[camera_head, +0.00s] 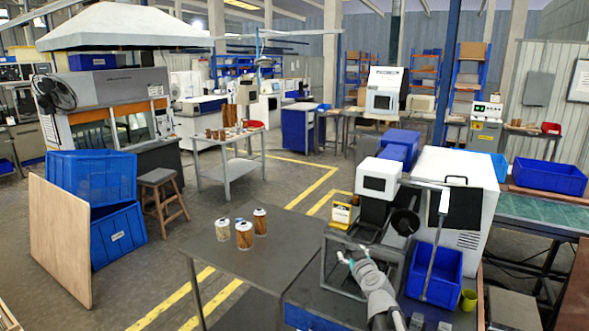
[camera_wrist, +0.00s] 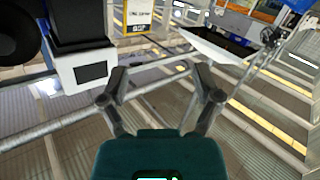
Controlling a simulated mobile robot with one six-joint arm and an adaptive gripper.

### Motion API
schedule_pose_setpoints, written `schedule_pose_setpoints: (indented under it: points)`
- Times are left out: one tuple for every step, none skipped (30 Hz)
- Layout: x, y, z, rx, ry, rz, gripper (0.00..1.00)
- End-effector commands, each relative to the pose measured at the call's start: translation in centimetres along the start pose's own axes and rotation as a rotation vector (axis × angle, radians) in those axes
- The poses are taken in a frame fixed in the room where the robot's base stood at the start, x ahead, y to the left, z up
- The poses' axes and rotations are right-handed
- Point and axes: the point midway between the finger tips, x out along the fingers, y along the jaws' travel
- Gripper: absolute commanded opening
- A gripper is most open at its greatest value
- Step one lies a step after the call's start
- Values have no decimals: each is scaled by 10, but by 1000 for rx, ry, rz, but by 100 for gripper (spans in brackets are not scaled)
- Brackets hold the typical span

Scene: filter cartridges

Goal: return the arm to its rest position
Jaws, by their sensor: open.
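My gripper (camera_head: 346,258) is in front of the machine frame at the lower middle of the head view, above or beside its open metal frame. In the wrist view my gripper (camera_wrist: 160,84) has its two fingers spread apart with nothing between them. Three filter cartridges stand upright on the dark table to the left of my gripper: a pale one (camera_head: 222,231) and two brown ones with white tops, one in front (camera_head: 244,236) and one behind (camera_head: 260,222). My gripper is apart from all three.
The dark table (camera_head: 285,262) has bare room around the cartridges. A white and blue machine (camera_head: 380,178) stands just beyond my gripper. A blue bin (camera_head: 434,275) is to its right. A yellow box (camera_head: 341,215) stands near the machine. Stacked blue crates (camera_head: 95,178) are farther left.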

Motion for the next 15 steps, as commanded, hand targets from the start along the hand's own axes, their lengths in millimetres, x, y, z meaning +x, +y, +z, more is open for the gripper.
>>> schedule_pose_setpoints:
  points:
    - [-4,-13,5,11,-30,-56,82]
    - [-6,-21,9,19,-51,-88,82]
    - [-8,-30,15,28,-84,-130,82]
    - [-11,-37,19,37,-110,-160,82]
    - [-14,-44,24,46,-138,-187,82]
    - [-18,-52,31,56,-179,-223,82]
    - [-21,-58,36,65,-211,-248,82]
    - [-25,-63,42,75,-245,-270,82]
    - [-30,-70,49,87,-293,-297,82]
    - [-34,-75,55,96,-331,-316,82]
    - [-39,-79,61,105,-370,-333,82]
    - [-46,-84,69,118,-424,-351,82]
    - [-51,-88,76,128,-466,-363,82]
    - [-56,-91,82,137,-510,-373,82]
    - [-64,-94,90,150,-568,-382,82]
